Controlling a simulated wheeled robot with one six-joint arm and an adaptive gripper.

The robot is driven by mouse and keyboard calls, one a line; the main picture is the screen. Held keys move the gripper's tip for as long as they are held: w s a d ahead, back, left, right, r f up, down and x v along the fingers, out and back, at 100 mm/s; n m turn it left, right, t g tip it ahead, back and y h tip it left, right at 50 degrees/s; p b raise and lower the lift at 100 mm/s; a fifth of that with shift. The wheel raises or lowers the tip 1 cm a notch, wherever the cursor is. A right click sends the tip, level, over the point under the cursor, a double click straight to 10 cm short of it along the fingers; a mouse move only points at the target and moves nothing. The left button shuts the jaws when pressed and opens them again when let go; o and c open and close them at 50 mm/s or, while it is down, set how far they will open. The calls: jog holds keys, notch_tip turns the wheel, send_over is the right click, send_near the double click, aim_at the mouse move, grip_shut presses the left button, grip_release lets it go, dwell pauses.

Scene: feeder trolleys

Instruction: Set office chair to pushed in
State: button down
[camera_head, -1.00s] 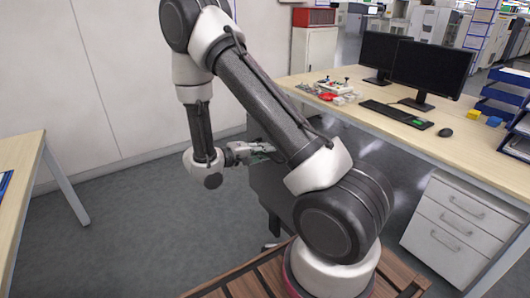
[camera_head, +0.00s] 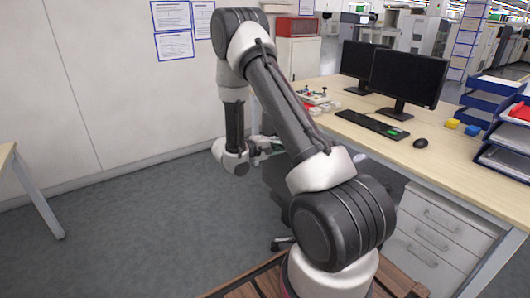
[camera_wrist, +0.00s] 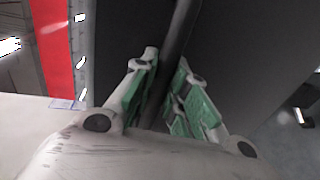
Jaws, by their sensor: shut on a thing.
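The dark office chair (camera_head: 277,183) stands at the desk's front edge, mostly hidden behind my arm. A caster foot of its base (camera_head: 282,243) shows on the floor. My gripper (camera_head: 266,149) is at the chair's upper part, partly hidden by my own arm. In the wrist view, my gripper (camera_wrist: 166,82) has its green-padded fingers on both sides of a dark edge of the chair (camera_wrist: 181,33), shut on it. How far the seat reaches under the desk top is hidden.
The desk (camera_head: 455,160) carries two monitors (camera_head: 404,78), a keyboard (camera_head: 372,124), a mouse (camera_head: 420,143) and blue trays (camera_head: 510,135). A white drawer unit (camera_head: 432,232) stands under its right side. Another table (camera_head: 8,156) is at far left. The grey floor between is clear.

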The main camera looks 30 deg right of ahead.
jog(key=d, duration=2.9)
jog(key=shift+w, duration=0.45)
jog(key=shift+d, duration=0.1)
jog(key=c, duration=1.4)
grip_release()
jog(key=shift+d, duration=0.1)
jog(key=a, duration=0.4)
jog(key=a+r, duration=0.1)
jog(key=a, duration=0.3)
jog(key=a+r, duration=0.1)
jog(key=a, duration=0.3)
jog(key=shift+s+r, duration=0.15)
jog(key=shift+s, duration=0.05)
